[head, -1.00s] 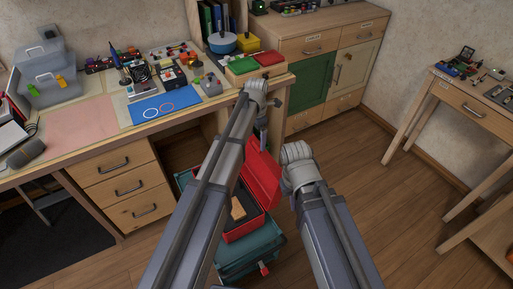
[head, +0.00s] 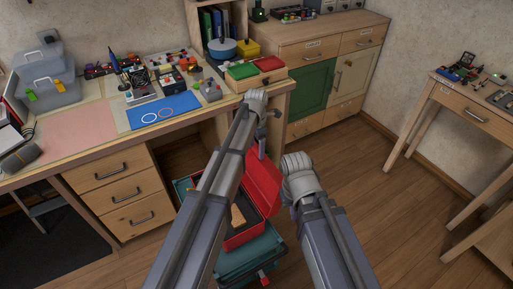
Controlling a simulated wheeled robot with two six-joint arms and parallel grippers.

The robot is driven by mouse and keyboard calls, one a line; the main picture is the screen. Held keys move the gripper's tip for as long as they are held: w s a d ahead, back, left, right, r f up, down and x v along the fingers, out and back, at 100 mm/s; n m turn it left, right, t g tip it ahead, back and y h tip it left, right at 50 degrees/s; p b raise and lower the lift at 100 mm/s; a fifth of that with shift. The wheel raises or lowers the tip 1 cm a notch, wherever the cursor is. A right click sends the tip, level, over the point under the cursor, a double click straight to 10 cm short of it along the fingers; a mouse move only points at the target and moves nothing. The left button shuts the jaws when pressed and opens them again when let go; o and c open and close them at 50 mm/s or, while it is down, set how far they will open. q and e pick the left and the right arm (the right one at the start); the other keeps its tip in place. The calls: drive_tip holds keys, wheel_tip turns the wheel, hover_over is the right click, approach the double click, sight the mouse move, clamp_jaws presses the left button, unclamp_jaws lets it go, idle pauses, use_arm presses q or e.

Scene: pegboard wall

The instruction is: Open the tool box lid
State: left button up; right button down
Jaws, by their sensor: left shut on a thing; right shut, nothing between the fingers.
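The red tool box (head: 239,241) stands low beside the desk, on top of a teal chest. Its red lid (head: 265,184) is raised and stands steeply up along the box's right side. The dark inside shows, with a tan block (head: 237,216) in it; my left arm covers much of the box's left part. My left gripper (head: 262,149) points down at the lid's top edge and is shut on it; the fingertips are small and partly hidden. My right wrist is just right of the lid, apart from it in the picture; the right gripper's fingers are hidden behind it.
The teal chest (head: 244,265) is under the tool box. The desk (head: 75,160) with drawers is on the left, its corner close to my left wrist. A cabinet (head: 310,90) with a green door stands behind.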

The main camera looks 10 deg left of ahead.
use_arm(q)
clamp_jaws()
drive_tip(key=s+a+t+h, duration=0.1)
drive_tip(key=s+a+h, duration=0.1)
drive_tip(key=s+a, duration=0.3)
drive_tip(key=shift+a+r+t, duration=0.3)
drive_tip(key=shift+a+r, duration=0.05)
drive_tip(key=shift+a, duration=0.4)
